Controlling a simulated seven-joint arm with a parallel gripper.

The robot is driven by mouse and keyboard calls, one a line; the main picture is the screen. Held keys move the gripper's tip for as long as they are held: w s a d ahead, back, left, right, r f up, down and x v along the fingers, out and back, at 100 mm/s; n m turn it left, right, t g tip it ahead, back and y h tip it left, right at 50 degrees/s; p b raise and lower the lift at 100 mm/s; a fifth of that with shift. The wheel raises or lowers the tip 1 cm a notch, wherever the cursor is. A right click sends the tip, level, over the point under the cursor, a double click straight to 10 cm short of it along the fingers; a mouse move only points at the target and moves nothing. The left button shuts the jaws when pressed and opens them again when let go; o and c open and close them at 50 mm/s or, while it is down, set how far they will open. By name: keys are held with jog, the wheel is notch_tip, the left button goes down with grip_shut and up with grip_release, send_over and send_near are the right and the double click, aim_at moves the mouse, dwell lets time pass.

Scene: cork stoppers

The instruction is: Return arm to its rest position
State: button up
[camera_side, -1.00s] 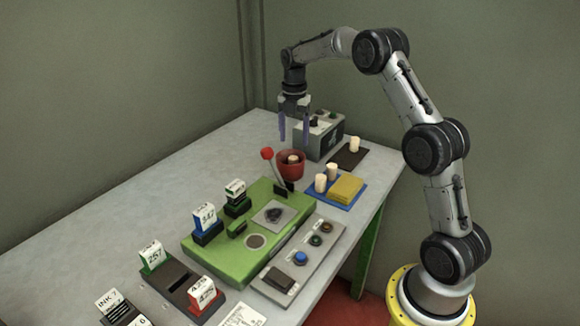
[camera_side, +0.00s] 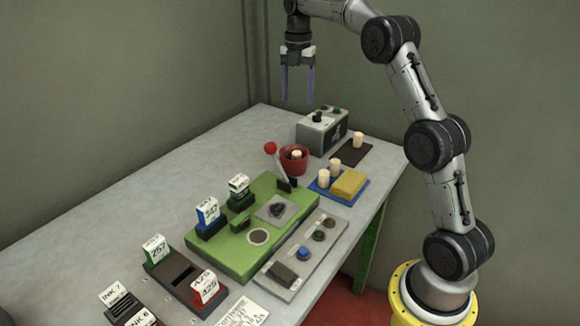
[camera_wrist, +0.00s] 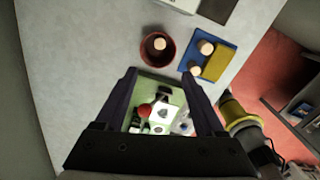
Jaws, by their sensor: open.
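My gripper (camera_side: 298,98) is raised high above the back of the table, fingers pointing down, open and empty. In the wrist view its two fingers (camera_wrist: 159,73) are spread with nothing between them. A cork stopper (camera_side: 296,154) is in the red bowl (camera_side: 285,166), below the gripper. Two stoppers (camera_side: 324,178) (camera_side: 335,165) stand on the blue tray (camera_side: 345,197) beside a yellow pad (camera_side: 348,183). Another stopper (camera_side: 358,140) stands on a dark mat (camera_side: 346,155). The wrist view also shows the bowl (camera_wrist: 145,55) and the blue tray (camera_wrist: 211,33).
A grey box with knobs (camera_side: 318,134) stands behind the bowl. The green machine (camera_side: 233,255) with a red-knobbed lever (camera_side: 270,148) is mid-table, with a button panel (camera_side: 305,262) beside it. Numbered card blocks stand at the front. The table's left side is clear, as is the air around my gripper.

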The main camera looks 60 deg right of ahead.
jog(key=s+a+r+n+t, duration=0.15)
jog(key=s+a+r, duration=0.25)
jog(key=a+r, duration=0.55)
jog(key=s+a+r+m+t, duration=0.2)
jog(key=s+a+r+m, duration=0.15)
jog(key=s+a, duration=0.55)
jog(key=s+a+f+m+t, duration=0.1)
jog(key=s+f+m, duration=0.6)
jog(key=s+m, duration=0.2)
jog(key=s+a+f+m+t, duration=0.1)
jog(key=s+a+f+m, duration=0.1)
jog(key=s+f+m, duration=0.5)
jog(key=s+m, duration=0.2)
jog(key=m, duration=0.1)
jog(key=shift+a+f, duration=0.3)
jog(key=shift+f, duration=0.1)
